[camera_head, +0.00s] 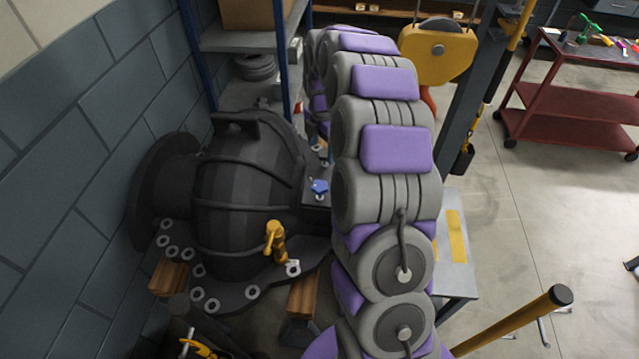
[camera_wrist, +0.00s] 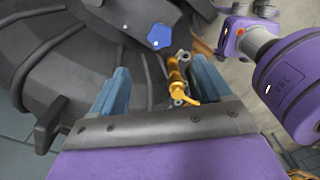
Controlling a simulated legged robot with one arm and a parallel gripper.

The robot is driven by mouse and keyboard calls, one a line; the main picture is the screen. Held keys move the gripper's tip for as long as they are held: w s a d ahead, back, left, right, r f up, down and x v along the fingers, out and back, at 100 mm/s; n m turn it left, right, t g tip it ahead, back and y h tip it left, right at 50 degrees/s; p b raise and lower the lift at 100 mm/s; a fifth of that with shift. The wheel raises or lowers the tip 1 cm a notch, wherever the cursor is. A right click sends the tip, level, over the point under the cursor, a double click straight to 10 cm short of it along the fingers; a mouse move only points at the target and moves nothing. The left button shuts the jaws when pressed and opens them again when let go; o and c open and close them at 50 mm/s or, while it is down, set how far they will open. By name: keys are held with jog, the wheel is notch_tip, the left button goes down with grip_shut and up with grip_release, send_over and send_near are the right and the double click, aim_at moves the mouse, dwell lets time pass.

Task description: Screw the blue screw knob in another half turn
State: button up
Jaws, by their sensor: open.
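The blue screw knob (camera_head: 319,187) sits on a dark plate at the right side of the black casing (camera_head: 228,190). In the wrist view the blue knob (camera_wrist: 160,36) shows from above as a lobed cap, on a dark part. My gripper (camera_wrist: 160,68) is open, its two blue-grey fingers wide apart. The knob lies beyond the fingertips, apart from them. Nothing is held. In the head view my gripper cannot be made out. The knob's threads are hidden.
A brass fitting with a handle (camera_head: 276,240) stands on the casing's flange; it also shows between the fingers in the wrist view (camera_wrist: 178,74). A shelf rack (camera_head: 238,40) stands behind, a block wall at left. A red cart (camera_head: 570,90) is far right, with open floor before it.

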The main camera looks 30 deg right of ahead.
jog(key=b, duration=0.2)
send_over(320, 185)
jog(key=a, duration=0.1)
notch_tip(320, 185, down, 10)
jog(key=shift+s+f, duration=0.1)
jog(key=shift+f, duration=0.05)
jog(key=f, duration=0.2)
jog(key=d+f+b, duration=0.1)
jog(key=shift+f, duration=0.35)
jog(key=shift+d+f, duration=0.25)
jog(key=shift+f, duration=0.3)
jog(key=shift+a, duration=0.55)
jog(key=shift+c, duration=0.2)
jog(key=shift+d, duration=0.35)
jog(key=c, duration=1)
jog(key=shift+a, duration=0.1)
jog(key=shift+m+p, duration=0.3)
